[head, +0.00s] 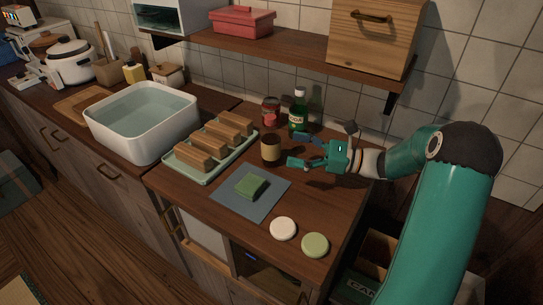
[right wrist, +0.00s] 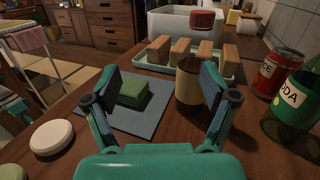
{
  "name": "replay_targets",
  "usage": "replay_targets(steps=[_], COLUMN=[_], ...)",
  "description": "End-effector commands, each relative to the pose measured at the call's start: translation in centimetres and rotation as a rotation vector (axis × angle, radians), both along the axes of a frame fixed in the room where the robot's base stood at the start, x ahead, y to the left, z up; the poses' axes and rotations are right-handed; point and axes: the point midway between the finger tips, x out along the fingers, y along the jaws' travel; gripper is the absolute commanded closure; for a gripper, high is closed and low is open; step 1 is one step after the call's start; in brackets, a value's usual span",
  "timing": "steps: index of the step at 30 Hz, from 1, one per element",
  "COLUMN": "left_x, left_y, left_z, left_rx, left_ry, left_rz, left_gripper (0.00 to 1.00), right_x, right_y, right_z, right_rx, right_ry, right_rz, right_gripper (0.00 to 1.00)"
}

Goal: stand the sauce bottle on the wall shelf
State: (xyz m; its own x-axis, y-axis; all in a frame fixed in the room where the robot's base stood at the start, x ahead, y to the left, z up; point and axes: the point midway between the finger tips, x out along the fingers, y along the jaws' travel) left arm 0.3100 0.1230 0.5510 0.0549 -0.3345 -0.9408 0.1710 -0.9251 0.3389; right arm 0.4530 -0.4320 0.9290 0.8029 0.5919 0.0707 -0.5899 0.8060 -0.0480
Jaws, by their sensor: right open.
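The likely sauce bottle (head: 271,152) is a dark round container with a tan label, upright on the wooden counter. In the right wrist view it (right wrist: 188,88) stands near the right-hand finger, which partly covers it. A red cap-like shape (right wrist: 202,20) shows above it; I cannot tell whether it belongs to it. My right gripper (head: 299,151) is open and empty, its fingertips just right of the bottle. Both fingers also show in the right wrist view (right wrist: 160,85). The wall shelf (head: 300,50) runs along the tiles above the counter. My left gripper is not in view.
A red can (head: 270,112) and a green soda bottle (head: 298,114) stand behind. A tray (head: 169,154) of wooden blocks is left, beside a white water basin (head: 120,135). A green block lies on a blue mat (head: 231,207).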

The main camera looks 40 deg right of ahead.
Motion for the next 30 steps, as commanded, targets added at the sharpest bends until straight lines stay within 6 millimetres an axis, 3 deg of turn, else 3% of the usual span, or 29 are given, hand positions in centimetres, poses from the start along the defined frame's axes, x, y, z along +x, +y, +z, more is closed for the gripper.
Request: replay_targets(steps=[1,4,7,10,14,24,30], left_x=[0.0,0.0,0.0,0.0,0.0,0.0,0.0], left_y=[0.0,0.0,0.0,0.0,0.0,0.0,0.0], left_z=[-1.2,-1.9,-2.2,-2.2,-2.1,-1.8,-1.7], left_rx=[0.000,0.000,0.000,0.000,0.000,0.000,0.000], left_ry=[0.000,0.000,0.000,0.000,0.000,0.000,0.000], left_rz=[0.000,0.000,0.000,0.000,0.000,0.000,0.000], left_gripper=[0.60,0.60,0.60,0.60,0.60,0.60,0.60], right_x=[-1.6,-3.9,-5.3,-5.3,-3.7,2.8,4.6], right_y=[-2.2,-5.4,-7.0,-7.3,-6.5,-3.5,-2.7], right_z=[-2.0,-3.7,-4.5,-4.7,-4.6,-4.7,-4.8], right_rx=[0.001,-0.006,-0.009,-0.009,-0.009,-0.009,-0.011], right_ry=[0.024,0.054,0.070,0.076,0.076,0.076,0.077], right_rz=[-0.062,-0.148,-0.194,-0.208,-0.205,-0.204,-0.207], right_gripper=[0.16,0.16,0.16,0.16,0.16,0.16,0.16])
